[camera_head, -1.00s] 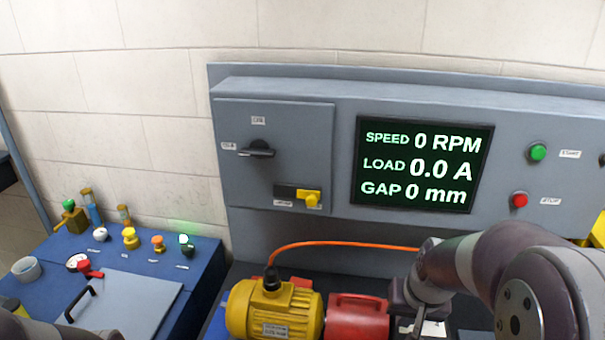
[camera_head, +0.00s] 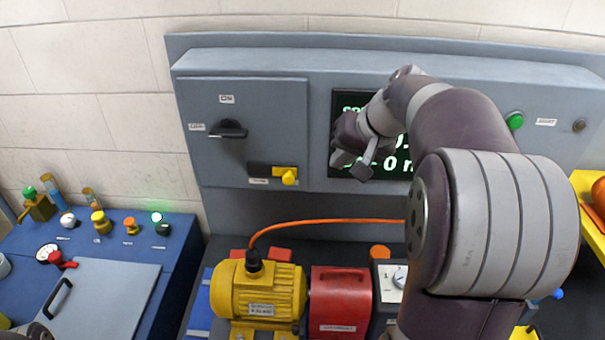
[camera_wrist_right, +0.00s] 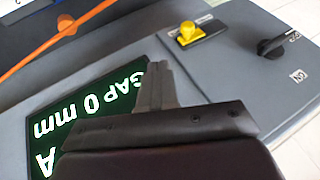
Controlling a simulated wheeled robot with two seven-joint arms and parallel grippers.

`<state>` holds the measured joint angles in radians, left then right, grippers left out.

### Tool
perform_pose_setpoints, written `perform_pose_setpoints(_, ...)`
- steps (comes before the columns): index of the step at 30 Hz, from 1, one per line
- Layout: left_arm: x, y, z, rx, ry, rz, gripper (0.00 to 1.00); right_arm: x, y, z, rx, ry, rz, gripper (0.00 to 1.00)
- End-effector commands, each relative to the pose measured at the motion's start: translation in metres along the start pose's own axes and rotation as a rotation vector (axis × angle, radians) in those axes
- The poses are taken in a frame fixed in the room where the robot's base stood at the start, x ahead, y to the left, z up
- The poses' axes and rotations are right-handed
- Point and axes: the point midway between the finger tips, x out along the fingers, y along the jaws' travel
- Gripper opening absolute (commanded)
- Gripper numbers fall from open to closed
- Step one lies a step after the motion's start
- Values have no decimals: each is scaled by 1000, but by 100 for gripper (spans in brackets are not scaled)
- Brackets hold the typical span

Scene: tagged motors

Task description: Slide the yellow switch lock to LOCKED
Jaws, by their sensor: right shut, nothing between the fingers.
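The yellow switch lock (camera_head: 289,176) is a small yellow tab with a knob at the right end of a dark slot plate (camera_head: 262,171), low on the grey door panel. It also shows at the top of the right wrist view (camera_wrist_right: 187,33), at the left end of its plate there. My right gripper (camera_head: 352,166) is in front of the screen, to the right of the lock and apart from it. In the right wrist view its fingers (camera_wrist_right: 160,72) are together and empty, over the screen. The small label below the lock is unreadable. My left gripper is not in view.
A black rotary handle (camera_head: 229,129) sticks out above the lock. The screen (camera_head: 340,105) is partly covered by my right arm. A yellow motor (camera_head: 258,292), a red block (camera_head: 340,298) and an orange cable (camera_head: 330,221) lie below. The panel between lock and screen is clear.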

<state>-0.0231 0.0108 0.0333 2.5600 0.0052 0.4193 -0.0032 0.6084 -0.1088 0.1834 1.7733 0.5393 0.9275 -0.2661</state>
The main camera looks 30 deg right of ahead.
Motion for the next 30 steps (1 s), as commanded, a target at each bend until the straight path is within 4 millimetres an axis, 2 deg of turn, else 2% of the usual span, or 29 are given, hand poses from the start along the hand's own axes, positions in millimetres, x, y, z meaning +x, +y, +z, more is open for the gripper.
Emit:
perform_pose_setpoints(2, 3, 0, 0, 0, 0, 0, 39, 16, 0, 2, 0, -5, 0, 0)
perform_pose_setpoints(4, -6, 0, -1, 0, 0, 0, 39, 27, -1, 0, 2, -7, 0, 0)
perform_pose_setpoints(12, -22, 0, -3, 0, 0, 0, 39, 86, -1, 0, 2, -6, 2, 0)
perform_pose_setpoints(15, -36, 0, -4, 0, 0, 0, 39, 93, -17, 0, -2, -4, 1, 0)
perform_pose_setpoints(19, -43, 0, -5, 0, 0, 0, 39, 103, -28, 1, 0, -2, 2, 0)
perform_pose_setpoints(30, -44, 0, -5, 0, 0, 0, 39, 111, -32, 3, 1, 0, 3, 0)
